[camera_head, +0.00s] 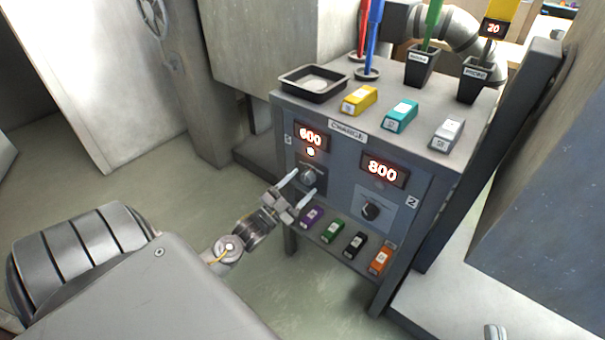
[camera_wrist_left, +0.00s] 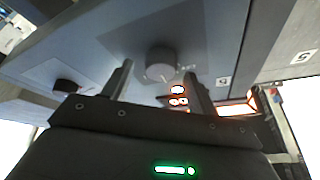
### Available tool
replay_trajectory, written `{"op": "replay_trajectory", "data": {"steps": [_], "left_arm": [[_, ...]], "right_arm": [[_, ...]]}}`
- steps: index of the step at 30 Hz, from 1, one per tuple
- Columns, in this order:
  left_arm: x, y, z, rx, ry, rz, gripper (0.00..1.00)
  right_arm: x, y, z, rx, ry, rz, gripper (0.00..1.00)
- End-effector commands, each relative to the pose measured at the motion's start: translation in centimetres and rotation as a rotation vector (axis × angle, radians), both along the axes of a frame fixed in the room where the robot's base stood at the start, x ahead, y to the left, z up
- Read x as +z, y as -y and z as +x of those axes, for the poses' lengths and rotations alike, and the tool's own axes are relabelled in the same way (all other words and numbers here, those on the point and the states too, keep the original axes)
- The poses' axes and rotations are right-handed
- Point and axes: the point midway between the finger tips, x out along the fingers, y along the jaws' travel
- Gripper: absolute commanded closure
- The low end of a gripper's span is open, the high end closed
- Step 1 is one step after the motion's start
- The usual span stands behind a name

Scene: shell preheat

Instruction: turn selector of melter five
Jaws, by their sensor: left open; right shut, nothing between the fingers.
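The left selector, a round grey knob (camera_head: 308,176), sits on the cabinet front below a lit display reading 600 (camera_head: 311,137) with a glowing lamp (camera_head: 310,152). A number plate (camera_head: 288,140) is beside it; in the left wrist view a plate near this knob seems to read 5 (camera_wrist_left: 222,82). My left gripper (camera_head: 300,187) is open in front of this knob. In the left wrist view the knob (camera_wrist_left: 160,66) shows between the spread fingers (camera_wrist_left: 160,75); contact cannot be told. What seems to be my right gripper (camera_head: 495,332) shows only its tips, together, at the bottom edge.
A second knob (camera_head: 371,211) sits right of it, under a display reading 800 (camera_head: 383,170), with a plate seeming to read 2 (camera_head: 411,201). Several coloured blocks sit on the lower ledge, below the left gripper. The cabinet top (camera_head: 425,118) holds a black tray (camera_head: 314,84), blocks and cups.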

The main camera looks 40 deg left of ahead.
Motion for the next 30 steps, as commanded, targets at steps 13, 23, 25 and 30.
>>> {"op": "replay_trajectory", "data": {"steps": [13, 23, 25, 30], "left_arm": [[-3.0, -1.2, -7.6, 0.000, -0.002, 0.000, 0.42], [-3.5, -1.4, -8.9, 0.000, 0.000, 0.000, 0.42], [-3.5, -1.4, -8.9, 0.000, 0.000, 0.000, 0.42], [-3.5, -1.4, -8.9, 0.000, 0.000, 0.000, 0.42]], "right_arm": [[-1.4, 0.2, 0.4, -0.016, -0.099, -0.054, 1.00], [-2.0, 0.4, 0.5, -0.023, -0.123, -0.065, 1.00], [-2.1, 0.4, 0.5, -0.023, -0.124, -0.066, 1.00], [-2.2, 0.4, 0.5, -0.023, -0.126, -0.067, 1.00]]}}
